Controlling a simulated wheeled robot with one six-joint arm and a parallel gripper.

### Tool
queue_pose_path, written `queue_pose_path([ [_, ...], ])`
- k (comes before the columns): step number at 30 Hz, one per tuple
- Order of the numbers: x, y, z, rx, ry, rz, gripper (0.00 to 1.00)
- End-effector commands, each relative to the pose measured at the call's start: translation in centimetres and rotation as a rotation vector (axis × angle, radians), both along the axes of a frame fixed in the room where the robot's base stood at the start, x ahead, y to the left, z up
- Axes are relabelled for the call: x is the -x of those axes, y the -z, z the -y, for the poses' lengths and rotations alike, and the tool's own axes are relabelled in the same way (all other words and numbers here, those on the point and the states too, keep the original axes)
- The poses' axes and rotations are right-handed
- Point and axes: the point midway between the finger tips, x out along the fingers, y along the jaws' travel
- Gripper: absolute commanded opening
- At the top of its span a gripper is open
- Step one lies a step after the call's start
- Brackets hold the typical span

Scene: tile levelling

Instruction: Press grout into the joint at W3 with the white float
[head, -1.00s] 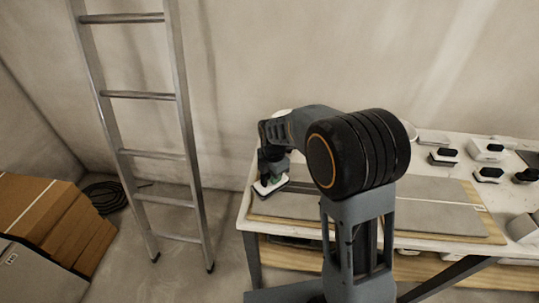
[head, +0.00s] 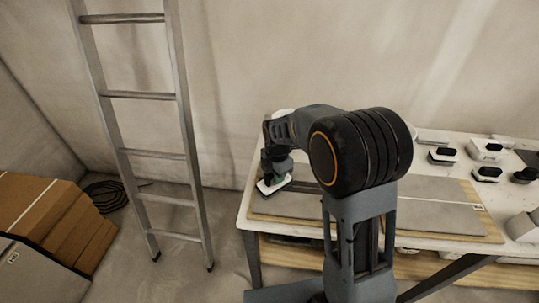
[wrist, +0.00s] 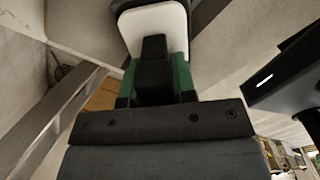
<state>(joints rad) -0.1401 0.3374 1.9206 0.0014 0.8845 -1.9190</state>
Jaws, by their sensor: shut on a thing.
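The white float (head: 266,190) is in my gripper (head: 277,177) above the left end of the grey tiles (head: 300,206) on the worktable. In the wrist view, the white float (wrist: 156,27) shows as a pale plate with a black handle, and the green fingers of my gripper (wrist: 154,88) are shut on that handle. I cannot tell whether the float touches the tiles. No W3 mark can be read, and my arm hides part of the tiles.
The worktable (head: 247,228) has several black-and-white tools (head: 443,156) at its back right. The floor between ladder and table is clear.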

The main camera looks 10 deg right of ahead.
Motion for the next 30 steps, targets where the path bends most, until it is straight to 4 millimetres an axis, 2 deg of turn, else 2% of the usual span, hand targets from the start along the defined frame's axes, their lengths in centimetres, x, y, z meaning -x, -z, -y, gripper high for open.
queue_pose_path([
  [6, -0.1, 0.0, -1.5, 0.0, 0.005, -0.001, 0.0],
  [8, -0.1, -0.6, -1.4, 0.0, 0.006, -0.001, 0.0],
  [11, -0.1, -2.8, -1.5, -0.001, 0.003, 0.004, 0.0],
  [30, -0.1, -7.7, -1.6, -0.001, 0.001, 0.002, 0.0],
])
